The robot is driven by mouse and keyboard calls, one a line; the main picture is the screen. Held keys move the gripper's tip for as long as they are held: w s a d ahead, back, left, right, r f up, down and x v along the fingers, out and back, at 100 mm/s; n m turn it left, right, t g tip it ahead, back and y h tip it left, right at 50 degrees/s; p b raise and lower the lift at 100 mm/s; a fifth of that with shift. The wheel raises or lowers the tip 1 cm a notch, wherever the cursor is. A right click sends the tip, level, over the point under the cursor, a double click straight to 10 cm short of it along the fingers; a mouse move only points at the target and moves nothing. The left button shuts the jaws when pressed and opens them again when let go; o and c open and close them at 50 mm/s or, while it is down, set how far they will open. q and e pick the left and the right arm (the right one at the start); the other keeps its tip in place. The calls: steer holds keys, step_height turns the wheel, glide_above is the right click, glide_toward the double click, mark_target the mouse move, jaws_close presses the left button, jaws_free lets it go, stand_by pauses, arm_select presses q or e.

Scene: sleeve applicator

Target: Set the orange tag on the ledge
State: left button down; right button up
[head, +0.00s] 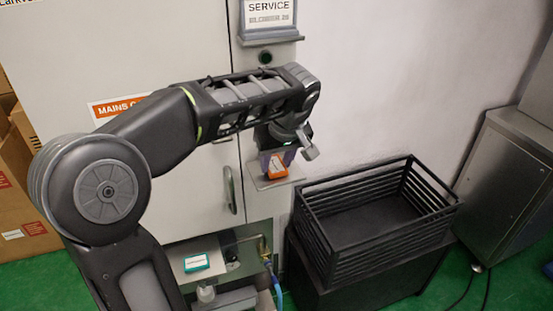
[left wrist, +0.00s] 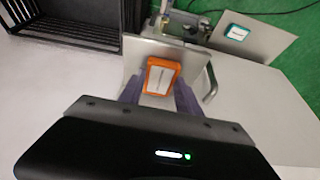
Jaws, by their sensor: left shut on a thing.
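The orange tag (head: 277,167) with a white label is between the fingers of my left gripper (head: 278,158), which is shut on it. It also shows in the left wrist view (left wrist: 161,76), between the two purple fingers (left wrist: 158,95). A small grey ledge (head: 264,183) sticks out from the cabinet just under the tag. In the left wrist view the ledge (left wrist: 137,56) lies behind the tag. I cannot tell whether the tag touches it. My right gripper is not in view.
A teal tag (head: 196,263) lies on a lower grey shelf (head: 183,250). A black slatted crate (head: 375,235) stands right of the ledge. A door handle (head: 229,190) is close to its left. A sign holder (head: 270,35) is above.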

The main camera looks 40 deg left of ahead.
arm_select(q)
steer(key=shift+f, duration=0.15)
steer(key=c, duration=0.8)
jaws_free()
steer(key=shift+c, duration=0.2)
steer(key=shift+r, duration=0.25)
steer(key=v, duration=0.6)
steer(key=shift+d+r, duration=0.1)
steer(key=shift+r, duration=0.25)
steer(key=p+v, duration=0.3)
steer(key=v, duration=0.2)
steer(key=shift+s+r+p, duration=0.15)
steer(key=shift+p, duration=0.25)
